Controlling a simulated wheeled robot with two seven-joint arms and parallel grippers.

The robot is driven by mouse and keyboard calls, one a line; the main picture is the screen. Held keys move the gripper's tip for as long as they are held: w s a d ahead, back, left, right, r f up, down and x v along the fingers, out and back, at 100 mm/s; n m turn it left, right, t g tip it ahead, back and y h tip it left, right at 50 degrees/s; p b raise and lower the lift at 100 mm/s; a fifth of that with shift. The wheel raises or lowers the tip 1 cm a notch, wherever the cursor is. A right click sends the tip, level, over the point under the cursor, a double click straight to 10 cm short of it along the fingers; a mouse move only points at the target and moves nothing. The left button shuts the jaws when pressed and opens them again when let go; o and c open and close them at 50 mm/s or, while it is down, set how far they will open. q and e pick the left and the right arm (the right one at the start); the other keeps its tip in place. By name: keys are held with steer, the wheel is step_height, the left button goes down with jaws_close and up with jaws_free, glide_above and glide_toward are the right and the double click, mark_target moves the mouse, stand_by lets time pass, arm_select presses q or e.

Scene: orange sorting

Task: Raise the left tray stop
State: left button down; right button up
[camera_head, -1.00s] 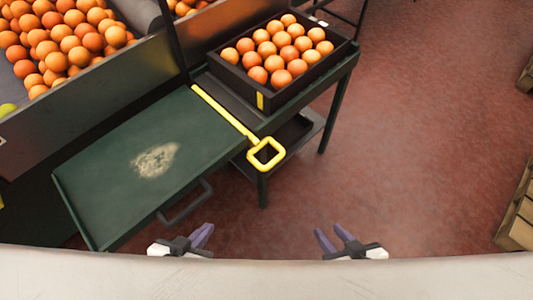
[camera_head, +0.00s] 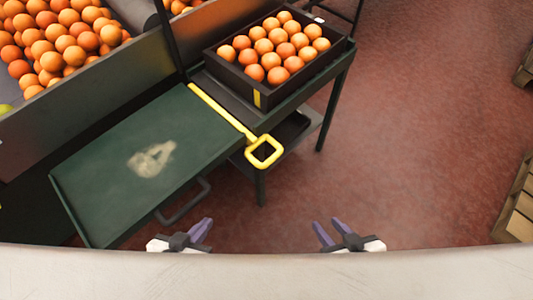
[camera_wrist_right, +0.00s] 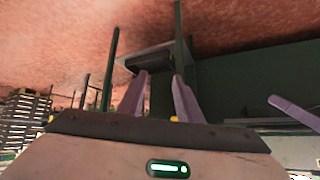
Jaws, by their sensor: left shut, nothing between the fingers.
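A yellow bar with a square loop handle (camera_head: 263,151), which looks like the tray stop, lies along the right edge of the dark green tray (camera_head: 100,190). Its loop sticks out past the tray's near corner. My left gripper (camera_head: 206,222) is shut and empty, below and left of the loop and apart from it. My right gripper (camera_head: 326,224) is open and empty, below and right of the loop. In the right wrist view its purple fingers (camera_wrist_right: 159,76) stand apart with nothing held. I cannot make out the yellow bar in that view.
A dark crate of oranges (camera_head: 258,92) stands on a green-legged table (camera_head: 342,85) behind the loop. A large bin of oranges (camera_head: 90,105) is at upper left. A grey handle (camera_head: 187,207) hangs under the tray. Wooden pallets (camera_head: 518,210) stand at right; the red floor between is clear.

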steer(key=w+d+r+n+t, duration=0.2)
steer(key=w+n, duration=0.1)
steer(key=w, duration=0.2)
steer(key=n+y+b, duration=0.3)
steer(key=n+y, duration=0.5)
steer(key=n, duration=1.4)
glide_toward(274, 160)
steer(key=b+x, duration=0.1)
steer(key=x, duration=1)
steer(key=shift+f, duration=0.1)
steer(key=shift+d, duration=0.1)
jaws_close()
